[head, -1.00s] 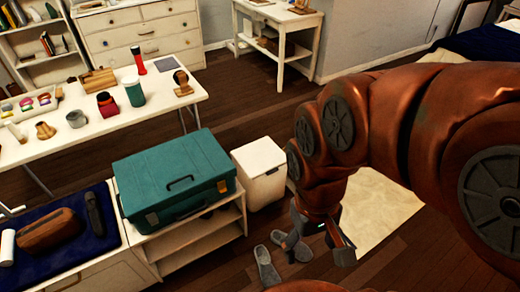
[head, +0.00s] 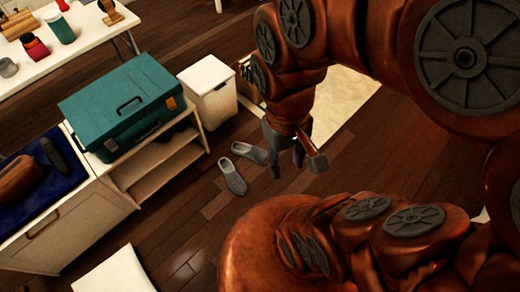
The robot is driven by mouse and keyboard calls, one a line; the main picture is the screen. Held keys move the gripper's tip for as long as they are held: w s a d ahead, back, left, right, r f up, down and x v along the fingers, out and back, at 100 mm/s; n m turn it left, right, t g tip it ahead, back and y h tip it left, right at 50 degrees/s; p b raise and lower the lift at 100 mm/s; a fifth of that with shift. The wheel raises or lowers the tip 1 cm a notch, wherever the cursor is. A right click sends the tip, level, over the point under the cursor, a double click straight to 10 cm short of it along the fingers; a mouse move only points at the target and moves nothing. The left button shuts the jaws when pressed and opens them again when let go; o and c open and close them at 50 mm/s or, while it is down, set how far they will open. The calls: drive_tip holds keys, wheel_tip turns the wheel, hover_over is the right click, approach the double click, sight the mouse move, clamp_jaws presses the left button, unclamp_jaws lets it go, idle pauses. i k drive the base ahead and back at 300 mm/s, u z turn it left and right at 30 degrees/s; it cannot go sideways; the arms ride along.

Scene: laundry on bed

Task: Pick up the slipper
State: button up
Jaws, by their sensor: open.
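Two grey slippers lie on the dark wooden floor, in front of the shelf unit and the white bin. The nearer slipper (head: 233,178) points down the picture; the other slipper (head: 248,152) lies just behind it, to the right, turned more sideways. My gripper (head: 296,166) is open, its fingers pointing down, to the right of both slippers in the picture. It appears above the floor and apart from them. The area between its fingers is dark, and I make out nothing held there.
A teal toolbox (head: 120,105) sits on the low white shelf unit (head: 160,162), which has dark items inside. A white lidded bin (head: 209,90) stands behind the slippers. A pale rug (head: 345,100) lies behind my arm. A white surface (head: 113,272) is at the bottom left.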

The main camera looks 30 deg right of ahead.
sight(258, 155)
drive_tip(key=z, duration=0.65)
drive_tip(key=i, duration=0.75)
drive_tip(key=u, duration=1.4)
